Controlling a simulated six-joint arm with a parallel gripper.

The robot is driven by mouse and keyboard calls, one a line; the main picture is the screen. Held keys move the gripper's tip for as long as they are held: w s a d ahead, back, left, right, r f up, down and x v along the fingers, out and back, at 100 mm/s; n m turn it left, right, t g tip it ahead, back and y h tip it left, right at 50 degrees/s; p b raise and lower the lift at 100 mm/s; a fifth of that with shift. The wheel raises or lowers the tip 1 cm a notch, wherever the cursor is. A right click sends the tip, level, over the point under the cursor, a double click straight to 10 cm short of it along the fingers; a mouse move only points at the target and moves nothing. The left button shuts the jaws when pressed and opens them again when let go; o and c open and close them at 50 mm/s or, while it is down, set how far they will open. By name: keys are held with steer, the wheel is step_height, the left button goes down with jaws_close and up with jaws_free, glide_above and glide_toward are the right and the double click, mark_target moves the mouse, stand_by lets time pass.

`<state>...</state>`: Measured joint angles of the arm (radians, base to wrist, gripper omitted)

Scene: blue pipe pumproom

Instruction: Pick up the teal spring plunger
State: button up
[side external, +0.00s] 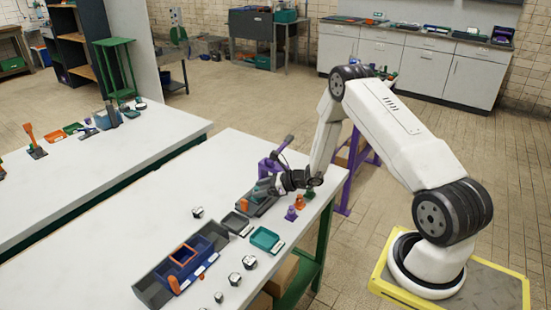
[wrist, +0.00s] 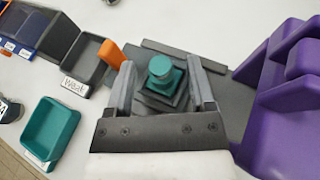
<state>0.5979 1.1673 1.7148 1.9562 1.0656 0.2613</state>
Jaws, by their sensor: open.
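The teal spring plunger (wrist: 161,70) shows in the wrist view as a round knob on a dark stepped square base. It stands between the two fingers of my gripper (wrist: 163,80), which are open on either side of it. A gap shows between each finger and the knob. In the side view my gripper (side external: 270,186) is low over the grey fixture (side external: 254,206) on the white table, and I cannot make out the plunger there.
A purple toggle clamp (wrist: 285,85) stands close on the right in the wrist view. Purple and orange pieces (side external: 291,213) stand near the table edge.

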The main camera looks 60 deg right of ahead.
steer(key=shift+x, duration=0.9)
jaws_close()
